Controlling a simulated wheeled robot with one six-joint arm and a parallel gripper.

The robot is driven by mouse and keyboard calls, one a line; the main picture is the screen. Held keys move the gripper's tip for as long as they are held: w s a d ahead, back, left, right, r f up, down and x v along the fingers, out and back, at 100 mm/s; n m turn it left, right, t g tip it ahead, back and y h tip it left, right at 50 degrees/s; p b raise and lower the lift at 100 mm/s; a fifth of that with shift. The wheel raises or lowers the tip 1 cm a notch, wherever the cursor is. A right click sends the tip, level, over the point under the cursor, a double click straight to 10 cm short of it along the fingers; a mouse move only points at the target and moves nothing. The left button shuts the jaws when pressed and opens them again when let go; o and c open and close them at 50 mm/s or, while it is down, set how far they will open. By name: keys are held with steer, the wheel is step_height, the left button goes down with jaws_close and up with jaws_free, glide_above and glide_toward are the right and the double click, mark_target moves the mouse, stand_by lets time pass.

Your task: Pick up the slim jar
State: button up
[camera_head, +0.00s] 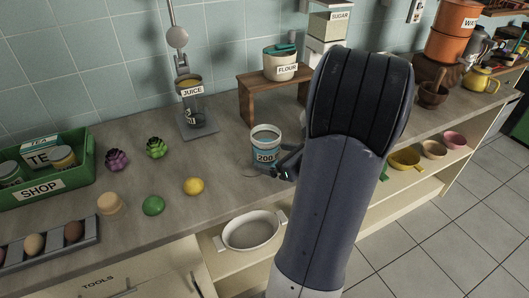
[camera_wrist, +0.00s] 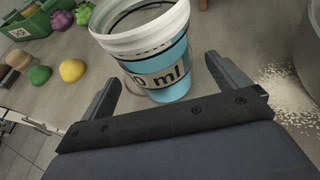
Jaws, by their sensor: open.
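A white and blue tapered container (camera_head: 264,150), marked 200, stands upright on the counter, left of my arm. In the wrist view the container (camera_wrist: 165,72) is close, with a wide open white rim and "0 ml" lettering. I cannot tell whether it is the slim jar. My gripper (camera_wrist: 158,75) is open, with one finger on each side of the container's lower part; contact is not clear. In the head view my gripper (camera_head: 277,170) is partly hidden behind my arm. Two jars with yellow lids, one the left jar (camera_head: 11,174), sit in the green SHOP crate (camera_head: 40,187).
A wooden stand (camera_head: 254,100) carrying a FLOUR canister (camera_head: 281,66) is behind the container. A JUICE dispenser (camera_head: 192,95) stands to its left. A yellow ball (camera_head: 193,186) and green ball (camera_head: 153,205) lie near the front. White powder (camera_wrist: 285,90) lies right of my gripper.

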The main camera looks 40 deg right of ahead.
steer(key=x, duration=0.4)
steer(key=shift+w+p, duration=0.2)
steer(key=shift+p, duration=0.2)
steer(key=shift+c, duration=0.5)
steer(key=c, duration=1.3)
steer(key=shift+d+r, duration=0.1)
